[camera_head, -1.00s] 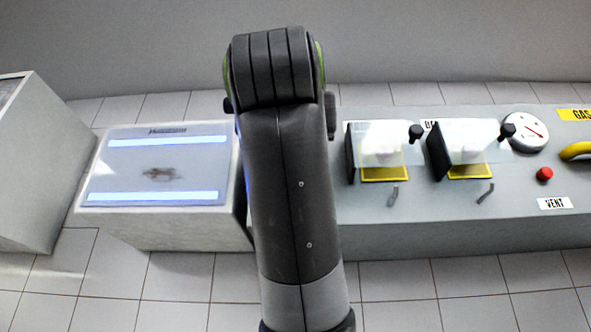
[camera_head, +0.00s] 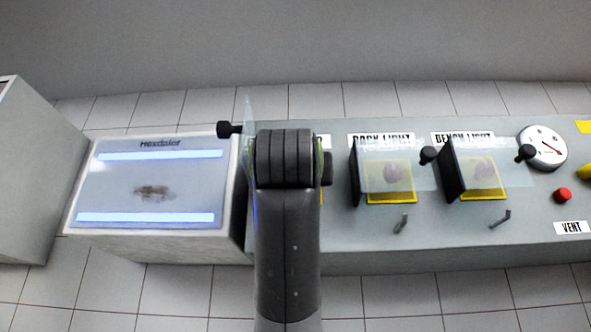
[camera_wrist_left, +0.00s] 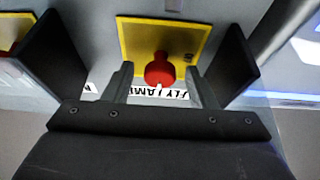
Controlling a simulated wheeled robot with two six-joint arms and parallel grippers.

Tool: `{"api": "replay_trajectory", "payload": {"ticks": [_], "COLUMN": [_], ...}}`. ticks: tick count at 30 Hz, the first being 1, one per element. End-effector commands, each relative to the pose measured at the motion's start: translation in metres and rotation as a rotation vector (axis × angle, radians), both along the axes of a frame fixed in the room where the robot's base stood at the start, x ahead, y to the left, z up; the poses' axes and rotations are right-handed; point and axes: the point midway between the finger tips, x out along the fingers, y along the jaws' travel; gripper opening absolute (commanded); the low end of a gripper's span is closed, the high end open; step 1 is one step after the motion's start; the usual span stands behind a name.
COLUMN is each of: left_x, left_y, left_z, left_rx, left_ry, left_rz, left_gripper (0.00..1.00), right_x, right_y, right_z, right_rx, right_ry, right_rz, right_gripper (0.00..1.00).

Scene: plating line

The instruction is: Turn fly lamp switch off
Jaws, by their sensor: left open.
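The fly lamp switch is a red knob (camera_wrist_left: 159,70) on a yellow plate (camera_wrist_left: 185,38) in the left wrist view. The label (camera_wrist_left: 160,90) beside it partly reads "FLY LAMP", upside down. My left gripper (camera_wrist_left: 158,72) is open, with one finger on each side of the knob; whether they touch it I cannot tell. In the head view my left arm hides this switch and the gripper's fingers. A clear cover with a black knob (camera_head: 231,129) stands raised behind the arm. The fly lamp panel (camera_head: 85,185) has two tubes glowing blue-white. My right gripper is not in view.
Dark upright plates (camera_wrist_left: 237,68) stand near the fingers. To the right are the back light switch (camera_head: 391,196) and bench light switch (camera_head: 483,193) under clear covers, then a gauge (camera_head: 542,147), a red button (camera_head: 563,195) and a yellow handle (camera_head: 585,171).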

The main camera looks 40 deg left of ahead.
Motion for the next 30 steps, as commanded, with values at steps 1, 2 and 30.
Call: {"api": "replay_trajectory", "payload": {"ticks": [1,2,30], "left_x": [0.0002,0.0001,0.0005], "left_y": [0.0001,0.0001,-0.0016], "left_z": [-0.0003,-0.0004,-0.0013], "left_rx": [0.000,0.000,-0.130], "left_ry": [0.000,0.000,-0.079], "left_rz": [0.000,0.000,0.001], "left_gripper": [0.52,0.52,0.08], "right_x": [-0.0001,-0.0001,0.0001], "right_y": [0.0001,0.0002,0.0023], "right_z": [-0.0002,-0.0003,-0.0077], "right_rx": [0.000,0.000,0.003], "right_ry": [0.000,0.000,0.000], "right_rz": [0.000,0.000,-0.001], "right_gripper": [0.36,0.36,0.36]}}
